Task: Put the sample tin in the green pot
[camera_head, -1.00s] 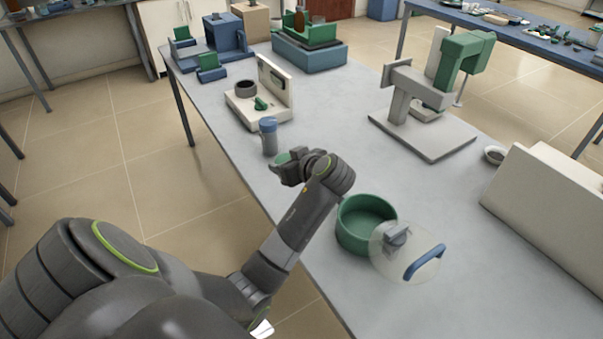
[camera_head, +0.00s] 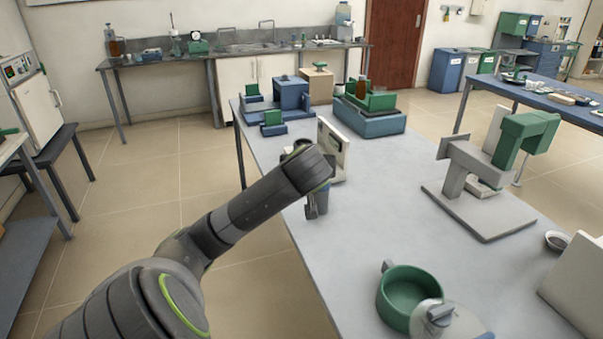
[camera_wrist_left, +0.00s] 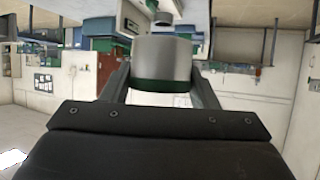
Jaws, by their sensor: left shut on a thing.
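The green pot (camera_head: 408,292) stands open on the grey table at the lower right of the head view, its inside empty as far as I see. My left gripper (camera_head: 299,148) is mostly hidden behind my wrist in the head view, up and left of the pot and apart from it. In the left wrist view, the gripper (camera_wrist_left: 163,82) is shut on the sample tin (camera_wrist_left: 162,60), a grey cylinder with a dark green band at one end. The tin cannot be made out in the head view. My right gripper is not in view.
A clear round lid with a grey knob (camera_head: 438,316) overlaps the pot's near right side. A grey jar (camera_head: 317,204) stands beneath my wrist, partly hidden. A white device (camera_head: 335,145) is behind it. A grey and green stand (camera_head: 480,190) is at right; the table's middle is clear.

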